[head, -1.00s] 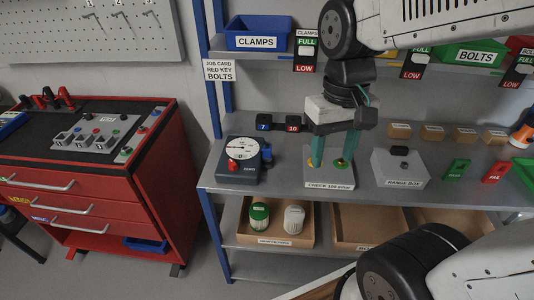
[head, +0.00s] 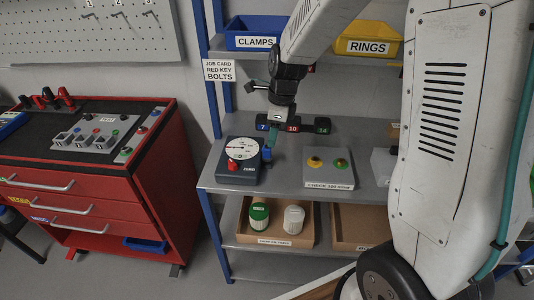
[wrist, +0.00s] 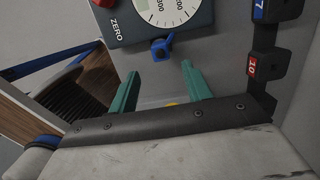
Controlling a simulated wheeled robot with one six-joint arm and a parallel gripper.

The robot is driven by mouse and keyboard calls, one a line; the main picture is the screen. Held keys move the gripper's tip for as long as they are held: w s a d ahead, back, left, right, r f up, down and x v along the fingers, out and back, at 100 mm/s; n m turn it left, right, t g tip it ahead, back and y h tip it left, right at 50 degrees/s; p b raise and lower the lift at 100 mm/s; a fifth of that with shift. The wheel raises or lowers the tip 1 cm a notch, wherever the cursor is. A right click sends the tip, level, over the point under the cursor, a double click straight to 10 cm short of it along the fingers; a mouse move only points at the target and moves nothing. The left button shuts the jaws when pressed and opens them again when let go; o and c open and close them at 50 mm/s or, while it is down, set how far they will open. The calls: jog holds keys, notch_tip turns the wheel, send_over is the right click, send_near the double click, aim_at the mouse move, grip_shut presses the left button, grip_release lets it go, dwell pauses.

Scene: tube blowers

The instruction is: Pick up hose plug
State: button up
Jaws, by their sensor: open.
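A small blue fitting, likely the hose plug, sits at the side of the dark gauge box (head: 238,170). It shows in the wrist view (wrist: 161,48) and in the head view (head: 267,154). The gauge box has a white dial and a ZERO label, and its edge shows in the wrist view (wrist: 122,22). My gripper (wrist: 160,72) is open and empty. Its green fingers point at the blue fitting, which lies just beyond the tips and between them. In the head view my gripper (head: 273,138) is above and beside the box's right side, partly hidden by my wrist.
Black holders numbered 7, 10 (head: 292,126) and 14 stand behind, close to my gripper on the right in the wrist view (wrist: 262,68). The check box (head: 328,168) with yellow and green ports stands right of the gauge. My arm hides the shelf's right side.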

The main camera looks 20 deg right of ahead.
aim_at(267, 149)
jog(key=f, duration=0.2)
jog(key=a+f, duration=0.1)
jog(key=f, duration=0.1)
jog(key=w+f, duration=0.1)
jog(key=f, duration=0.2)
jog(key=shift+a, duration=0.25)
jog(key=shift+c, duration=0.3)
jog(key=c, duration=1)
